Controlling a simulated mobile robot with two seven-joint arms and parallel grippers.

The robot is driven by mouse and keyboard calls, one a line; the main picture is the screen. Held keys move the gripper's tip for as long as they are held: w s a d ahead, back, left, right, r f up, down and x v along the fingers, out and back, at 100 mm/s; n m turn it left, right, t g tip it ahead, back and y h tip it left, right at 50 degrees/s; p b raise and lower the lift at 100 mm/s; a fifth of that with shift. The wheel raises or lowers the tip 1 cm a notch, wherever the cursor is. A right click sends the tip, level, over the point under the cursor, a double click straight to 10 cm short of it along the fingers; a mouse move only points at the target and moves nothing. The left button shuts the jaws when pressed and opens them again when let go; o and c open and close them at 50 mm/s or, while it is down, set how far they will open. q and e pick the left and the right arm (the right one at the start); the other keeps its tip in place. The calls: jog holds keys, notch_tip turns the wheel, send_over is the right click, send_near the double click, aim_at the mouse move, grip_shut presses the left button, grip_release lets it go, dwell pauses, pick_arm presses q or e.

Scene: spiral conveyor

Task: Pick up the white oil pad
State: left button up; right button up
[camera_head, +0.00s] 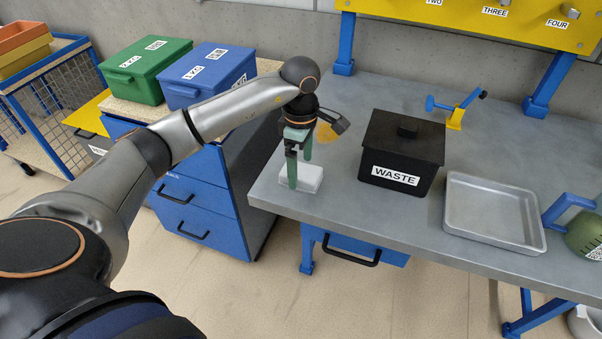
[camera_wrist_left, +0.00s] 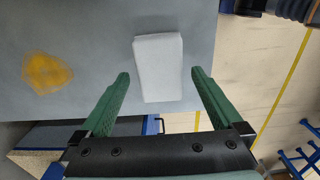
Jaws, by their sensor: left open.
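The white oil pad (camera_head: 306,178) lies on the grey workbench near its left front corner. In the left wrist view the pad (camera_wrist_left: 159,68) is a pale rectangular block ahead of and between the fingers. My left gripper (camera_head: 300,172) points down over the pad, with its green fingers apart. In the left wrist view the left gripper (camera_wrist_left: 160,82) is open and empty, one finger to each side of the pad's near end. I cannot tell exactly how high the fingertips are above the bench. My right gripper does not show.
A black WASTE box (camera_head: 403,152) stands right of the pad. A metal tray (camera_head: 537,246) lies farther right. A yellow stain (camera_wrist_left: 46,73) marks the bench beside the pad. Green (camera_head: 146,74) and blue (camera_head: 210,79) boxes stand on the drawer unit at left.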

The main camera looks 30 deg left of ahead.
pick_arm(q)
jog(key=shift+d+f, duration=0.1)
jog(key=shift+f, duration=1.15)
jog(key=c, duration=1.3)
jog(key=shift+r, duration=0.1)
jog(key=shift+r, duration=0.6)
jog(key=d+r, duration=0.1)
jog(key=r, duration=0.1)
jog(key=d+r, duration=0.2)
jog(key=d+r+b, duration=0.1)
jog(key=r, duration=0.2)
jog(key=shift+s+d, duration=0.25)
jog(key=shift+s, duration=0.15)
jog(key=d+r, duration=0.1)
jog(key=d, duration=0.2)
jog(key=s+d+r, duration=0.1)
jog(key=d+r, duration=0.1)
jog(key=d, duration=0.1)
jog(key=s+d+r, duration=0.1)
jog(key=d, duration=0.2)
jog(key=shift+s+d+r, duration=0.1)
jog(key=shift+r, duration=0.25)
